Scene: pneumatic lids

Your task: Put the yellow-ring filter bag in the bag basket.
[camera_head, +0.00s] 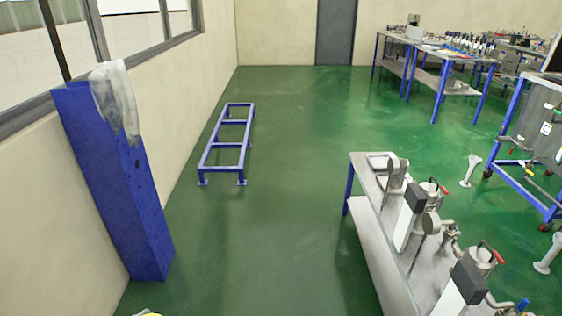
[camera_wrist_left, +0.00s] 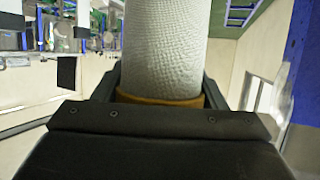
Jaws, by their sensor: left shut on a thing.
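My left gripper (camera_wrist_left: 162,88) is shut on the yellow-ring filter bag (camera_wrist_left: 166,45), a white woven tube. Its yellow-orange ring (camera_wrist_left: 160,99) sits between the fingers, and the white tube extends away from them. In the head view a small yellow and white bit (camera_head: 148,313) shows at the bottom edge, perhaps part of this bag. A tall blue box (camera_head: 115,185) stands by the left wall with a white cloth (camera_head: 116,98) over its top rim. I cannot tell whether this box is the bag basket. My right gripper is not in view.
A low blue frame (camera_head: 227,143) stands on the green floor along the left wall. A workbench (camera_head: 384,258) with metal fittings is at the right front. More benches (camera_head: 425,48) stand at the back right. The floor between the box and the front bench is clear.

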